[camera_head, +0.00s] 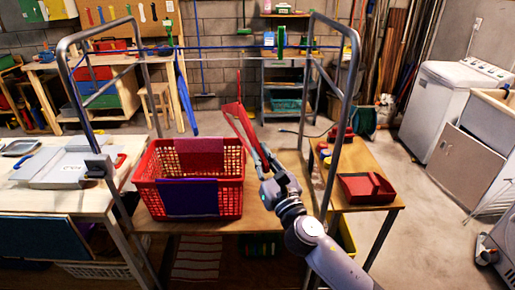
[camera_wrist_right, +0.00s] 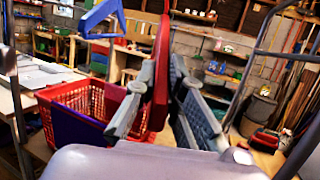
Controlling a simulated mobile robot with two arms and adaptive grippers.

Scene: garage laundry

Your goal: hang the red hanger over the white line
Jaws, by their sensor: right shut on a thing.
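The red hanger (camera_head: 238,117) is held up in front of the rack, tilted, above the right side of the red basket. My right gripper (camera_head: 268,166) is shut on its lower end. In the right wrist view the red hanger (camera_wrist_right: 161,65) stands between the two fingers (camera_wrist_right: 158,100) of that gripper. The thin white line (camera_head: 225,58) runs between the metal end frames, behind and above the hanger; they look apart, though depth is hard to judge. A blue hanger (camera_head: 184,92) hangs left of the red one. My left gripper is not in view.
The red basket (camera_head: 148,198) with purple cloths stands on the bench below. Metal end frames rise at left (camera_head: 72,80) and right (camera_head: 347,95). A blue line (camera_head: 215,47) also spans the rack. A red tray (camera_head: 366,188) lies on the right table. Floor is open farther right.

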